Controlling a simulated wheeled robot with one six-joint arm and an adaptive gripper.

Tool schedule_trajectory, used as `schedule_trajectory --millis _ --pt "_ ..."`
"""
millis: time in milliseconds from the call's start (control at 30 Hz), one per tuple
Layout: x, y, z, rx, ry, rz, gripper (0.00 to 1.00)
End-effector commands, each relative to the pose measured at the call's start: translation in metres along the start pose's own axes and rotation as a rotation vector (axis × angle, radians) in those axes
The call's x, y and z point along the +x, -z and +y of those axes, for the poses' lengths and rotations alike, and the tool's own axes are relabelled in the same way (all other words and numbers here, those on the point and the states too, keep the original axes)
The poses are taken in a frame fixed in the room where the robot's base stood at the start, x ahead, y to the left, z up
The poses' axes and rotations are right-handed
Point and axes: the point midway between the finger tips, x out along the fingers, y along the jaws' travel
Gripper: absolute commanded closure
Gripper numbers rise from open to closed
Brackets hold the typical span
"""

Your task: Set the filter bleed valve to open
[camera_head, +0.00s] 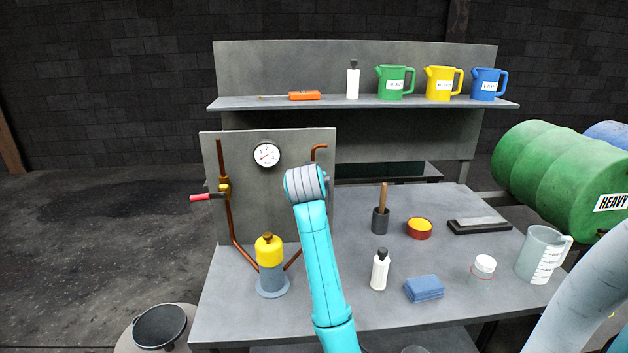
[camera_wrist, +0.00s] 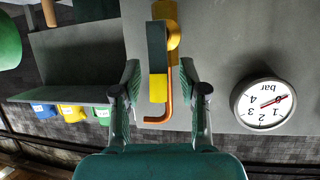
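A valve with a yellow body (camera_wrist: 173,38) and a straight dark lever (camera_wrist: 156,45) with a yellow end shows in the wrist view, which is upside down. It sits on a copper pipe (camera_wrist: 168,108) with a hooked end. My gripper (camera_wrist: 158,76) is open, with one finger on each side of the lever and gaps showing. In the head view my arm hides this valve and my gripper; only the pipe's hooked top (camera_head: 319,149) shows. The yellow and grey filter (camera_head: 270,252) stands on the bench. No label names the valve.
A second valve with a red handle (camera_head: 205,197) is on the panel's left pipe. A pressure gauge (camera_head: 266,153) is beside the hooked pipe; it also shows in the wrist view (camera_wrist: 263,103).

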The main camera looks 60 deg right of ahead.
Motion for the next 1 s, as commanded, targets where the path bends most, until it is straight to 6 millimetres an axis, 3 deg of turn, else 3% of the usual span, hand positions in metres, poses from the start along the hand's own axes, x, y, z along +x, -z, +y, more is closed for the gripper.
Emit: schedule_trajectory --millis 267,700,1000 --pt "-0.015 0.001 0.0 0.0 0.0 0.003 0.58" --pt "-0.096 0.0 -0.001 0.001 0.002 0.002 0.58" --pt "-0.119 0.0 0.0 0.0 0.0 0.0 0.58"
